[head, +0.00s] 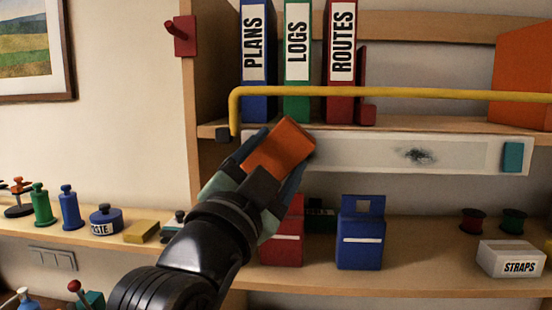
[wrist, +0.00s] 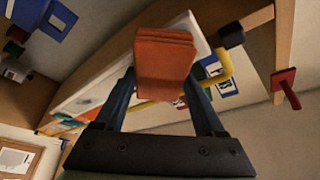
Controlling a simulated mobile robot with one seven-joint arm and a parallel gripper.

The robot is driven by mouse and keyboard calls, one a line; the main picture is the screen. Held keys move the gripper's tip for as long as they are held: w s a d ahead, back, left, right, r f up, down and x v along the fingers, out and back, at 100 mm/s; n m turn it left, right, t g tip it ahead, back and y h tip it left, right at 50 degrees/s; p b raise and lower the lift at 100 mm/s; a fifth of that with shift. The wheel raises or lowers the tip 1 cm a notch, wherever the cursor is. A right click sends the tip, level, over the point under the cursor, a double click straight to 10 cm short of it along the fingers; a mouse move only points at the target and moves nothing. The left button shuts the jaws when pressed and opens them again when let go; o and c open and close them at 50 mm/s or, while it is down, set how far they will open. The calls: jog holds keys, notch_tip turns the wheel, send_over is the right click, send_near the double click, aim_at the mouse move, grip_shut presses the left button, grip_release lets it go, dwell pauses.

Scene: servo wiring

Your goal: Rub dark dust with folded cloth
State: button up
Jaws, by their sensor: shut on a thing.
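An orange folded cloth (head: 281,148) is held between the fingers of my gripper (head: 262,165), at the left end of a long white panel (head: 345,153) under the upper shelf. The cloth (wrist: 165,62) also shows in the wrist view between the two fingers of my gripper (wrist: 165,85). The dark dust (head: 417,155) is a smudge on the right half of the panel, to the right of the cloth and apart from it. I cannot tell whether the cloth touches the panel.
A yellow rail (head: 400,95) runs across just above the panel. A teal block (head: 512,157) sits at the panel's right end. Binders (head: 297,65) stand on the shelf above. A blue box (head: 361,238), a red box (head: 283,240) and a straps box (head: 512,259) stand on the lower shelf.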

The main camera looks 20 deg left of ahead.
jog(key=shift+w, duration=0.1)
jog(key=shift+w+d, duration=0.35)
jog(key=shift+d, duration=0.85)
jog(key=shift+w+d, duration=0.35)
jog(key=shift+d, duration=0.85)
jog(key=shift+w+d, duration=0.35)
jog(key=shift+d, duration=0.85)
jog(key=shift+a, duration=0.15)
jog(key=shift+s+a+b, duration=0.3)
jog(key=shift+s+a, duration=0.05)
jog(key=shift+a, duration=0.85)
jog(key=shift+s+a+b, duration=0.3)
jog(key=shift+s+a, duration=0.05)
jog(key=shift+a, duration=0.85)
jog(key=shift+s+a+b, duration=0.3)
jog(key=shift+s+a, duration=0.05)
jog(key=shift+a, duration=0.85)
jog(key=shift+s+d+b, duration=0.15)
jog(key=shift+s+d, duration=0.15)
jog(key=shift+s, duration=0.65)
jog(key=shift+s+d+b, duration=0.15)
jog(key=shift+s+d, duration=0.15)
jog(key=shift+s, duration=0.65)
jog(key=shift+s+d+b, duration=0.15)
jog(key=shift+s+d, duration=0.15)
jog(key=shift+s, duration=0.65)
